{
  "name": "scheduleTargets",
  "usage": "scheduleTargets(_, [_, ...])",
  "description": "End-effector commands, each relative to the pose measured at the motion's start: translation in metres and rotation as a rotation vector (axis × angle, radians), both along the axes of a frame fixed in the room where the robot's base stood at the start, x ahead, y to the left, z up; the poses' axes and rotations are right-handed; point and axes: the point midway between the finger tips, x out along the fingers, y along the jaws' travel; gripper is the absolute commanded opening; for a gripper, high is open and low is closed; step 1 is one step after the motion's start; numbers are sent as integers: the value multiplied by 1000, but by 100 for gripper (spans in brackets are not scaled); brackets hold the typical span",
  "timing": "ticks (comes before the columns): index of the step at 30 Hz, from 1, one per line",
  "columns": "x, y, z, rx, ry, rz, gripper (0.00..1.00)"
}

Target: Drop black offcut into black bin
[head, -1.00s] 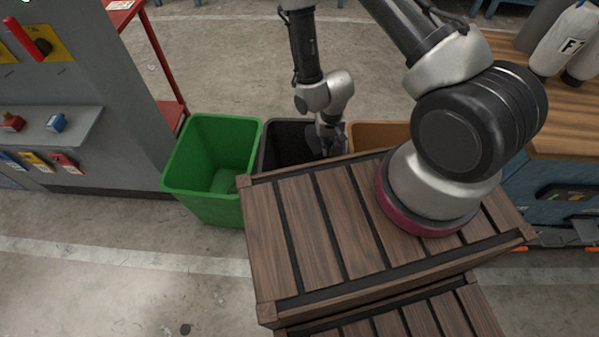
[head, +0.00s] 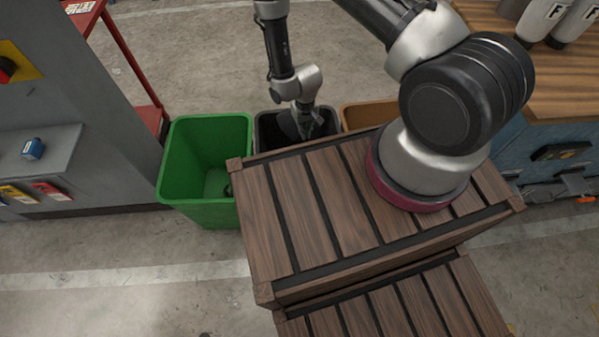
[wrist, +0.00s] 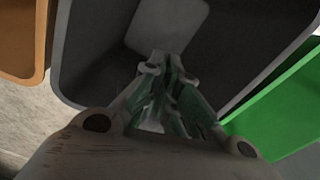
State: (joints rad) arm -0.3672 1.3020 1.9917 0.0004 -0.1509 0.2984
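The black bin (head: 264,132) stands between a green and an orange bin, behind the wooden crate. Its dark inside fills much of the wrist view (wrist: 90,45). My gripper (head: 304,128) points down at the bin's mouth; the crate's edge partly hides the space below. In the wrist view its fingers (wrist: 165,72) are drawn close together at the tips. A flat grey piece, seemingly the black offcut (wrist: 165,28), shows at the fingertips, and a dark shape shows beside the fingers in the head view (head: 288,125). It blends with the bin's inside.
The green bin (head: 207,160) is on the left, with a small dark item inside. The orange bin (head: 368,115) is on the right, partly behind my arm. A slatted wooden crate (head: 300,215) stands in front. A grey cabinet is at left, a wooden-topped bench at right.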

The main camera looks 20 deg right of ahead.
Motion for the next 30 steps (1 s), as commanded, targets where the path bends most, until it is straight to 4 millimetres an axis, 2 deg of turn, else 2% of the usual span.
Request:
scheduleTargets(7, [0, 0, -25, 0, -1, -1, 0])
scheduleTargets(18, [0, 0, -30, 0, -1, -1, 0])
scheduleTargets(22, [0, 0, -30, 0, -1, -1, 26])
scheduleTargets(29, [0, 0, -30, 0, -1, -1, 28])
scheduleTargets(30, [0, 0, -30, 0, -1, -1, 33])
